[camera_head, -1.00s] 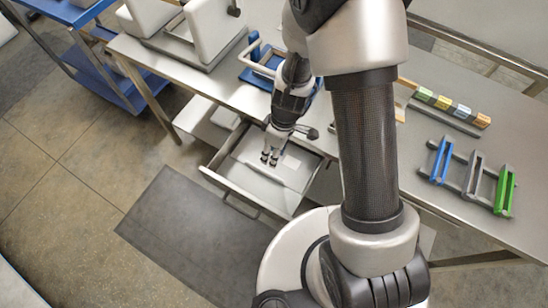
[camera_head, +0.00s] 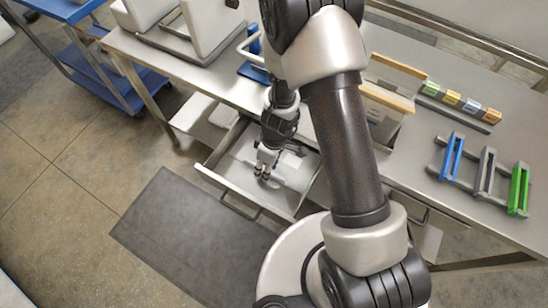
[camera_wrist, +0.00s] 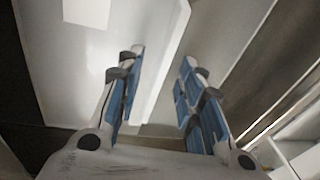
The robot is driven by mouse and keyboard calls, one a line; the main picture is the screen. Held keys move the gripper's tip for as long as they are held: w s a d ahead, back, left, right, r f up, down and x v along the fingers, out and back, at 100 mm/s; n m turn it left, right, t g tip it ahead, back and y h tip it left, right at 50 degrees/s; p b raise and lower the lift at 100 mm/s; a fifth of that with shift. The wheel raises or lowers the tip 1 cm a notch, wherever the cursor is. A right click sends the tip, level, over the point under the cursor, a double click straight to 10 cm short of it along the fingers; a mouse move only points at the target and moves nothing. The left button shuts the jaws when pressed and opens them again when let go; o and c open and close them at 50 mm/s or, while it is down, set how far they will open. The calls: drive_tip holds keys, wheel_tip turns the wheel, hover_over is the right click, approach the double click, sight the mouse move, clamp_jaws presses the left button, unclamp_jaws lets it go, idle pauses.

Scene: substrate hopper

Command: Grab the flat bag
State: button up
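The flat bag (camera_wrist: 65,75) is a pale, flat piece with a white label in the wrist view. My gripper (camera_head: 264,174) points down into the drawer. In the wrist view my gripper (camera_wrist: 163,62) is open, with a clear gap between its blue-padded fingers. The bag's right edge runs up through that gap, with the left finger over the bag's face and the right finger beyond the edge. I cannot tell whether either finger touches it.
The drawer walls stand close around my gripper. The steel table (camera_head: 408,170) above it carries a wood-edged bin (camera_head: 385,120), a row of coloured blocks (camera_head: 452,97) and a rack with blue, grey and green holders (camera_head: 485,165). A dark mat (camera_head: 190,235) lies on the open floor.

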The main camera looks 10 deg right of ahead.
drive_tip(key=shift+c, duration=0.5)
clamp_jaws()
drive_tip(key=shift+r, duration=0.1)
